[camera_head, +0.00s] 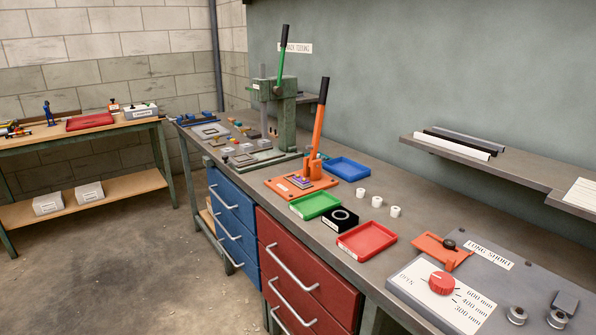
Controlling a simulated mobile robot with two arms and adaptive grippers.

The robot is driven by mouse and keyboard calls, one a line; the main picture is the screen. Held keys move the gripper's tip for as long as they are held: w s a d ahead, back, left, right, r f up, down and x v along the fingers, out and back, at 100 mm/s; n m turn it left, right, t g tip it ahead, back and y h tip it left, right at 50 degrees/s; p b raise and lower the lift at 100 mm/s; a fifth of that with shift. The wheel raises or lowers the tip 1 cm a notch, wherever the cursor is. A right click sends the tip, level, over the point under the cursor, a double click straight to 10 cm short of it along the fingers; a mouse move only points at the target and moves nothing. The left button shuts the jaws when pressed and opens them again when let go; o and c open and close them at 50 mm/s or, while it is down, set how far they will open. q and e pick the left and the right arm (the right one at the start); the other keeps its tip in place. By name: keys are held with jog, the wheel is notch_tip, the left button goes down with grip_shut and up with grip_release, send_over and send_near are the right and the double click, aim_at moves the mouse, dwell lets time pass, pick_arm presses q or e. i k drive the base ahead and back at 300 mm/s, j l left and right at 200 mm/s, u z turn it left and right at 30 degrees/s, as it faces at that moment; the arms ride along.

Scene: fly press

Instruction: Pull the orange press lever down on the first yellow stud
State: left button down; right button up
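The orange press lever (317,131) stands nearly upright, leaning slightly right, with a black handle at its top. It rises from the back of an orange press base (324,183) on the workbench. A small purple and grey piece (299,180) lies on the base in front of the lever. I cannot make out a yellow stud in the press at this size. Neither of my grippers is in view, and nothing touches the lever.
Near the press are a green tray (315,206), a blue tray (346,168), a red tray (366,241) and a black block (333,222) with a ring. Three white cylinders, one at the middle (377,201), stand right. A taller green press (284,120) stands behind.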

aim_at(324, 87)
jog(key=i+j+z, duration=0.1)
jog(key=z, duration=0.35)
jog(key=i+j+z, duration=0.1)
jog(key=z, duration=0.3)
jog(key=j+z, duration=0.25)
jog(key=z, duration=0.2)
jog(key=i+j+z, duration=0.1)
jog(key=z, duration=0.3)
jog(key=j, duration=0.1)
